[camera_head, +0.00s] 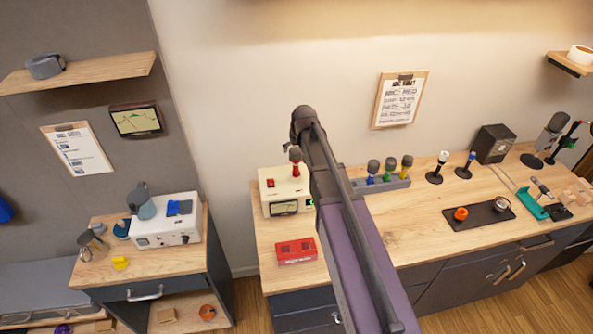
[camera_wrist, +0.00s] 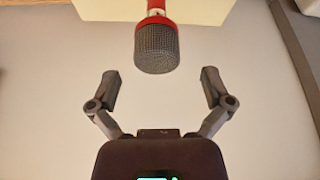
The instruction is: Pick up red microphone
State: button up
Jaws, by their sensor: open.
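The red microphone (camera_head: 296,162) stands upright on top of a cream box (camera_head: 276,182) in the head view, its dark mesh head up. In the wrist view the red microphone (camera_wrist: 157,45) shows at the top centre, mesh head towards me, with its red collar behind. My gripper (camera_wrist: 158,82) is open and empty, its two fingers spread to either side of the line to the mesh head. The fingertips appear short of the microphone or level with its head; the gap in depth is hard to tell.
A grey rack (camera_head: 392,182) holds blue, green and yellow microphones right of my arm. A red box (camera_head: 296,251) lies on the wooden bench (camera_head: 420,240) in front of the cream box. Two microphones on round stands are farther right. The wall is close behind the bench.

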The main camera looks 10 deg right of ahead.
aim_at(295, 148)
jog(key=shift+w+f, duration=0.15)
jog(key=shift+f, duration=0.15)
jog(key=shift+b+x, duration=2.35)
jog(key=shift+x, duration=0.1)
jog(key=shift+w+d, duration=0.1)
jog(key=shift+w, duration=0.05)
jog(key=shift+r, duration=0.1)
jog(key=c, duration=1.3)
jog(key=shift+r, duration=0.1)
jog(key=shift+c, duration=0.2)
notch_tip(295, 148, up, 3)
jog(key=p, duration=0.3)
jog(key=s+a+r+p, duration=0.1)
jog(key=s+a+p, duration=0.1)
jog(key=s, duration=1.3)
jog(key=shift+s+a+r, duration=0.35)
jog(key=shift+a, duration=0.2)
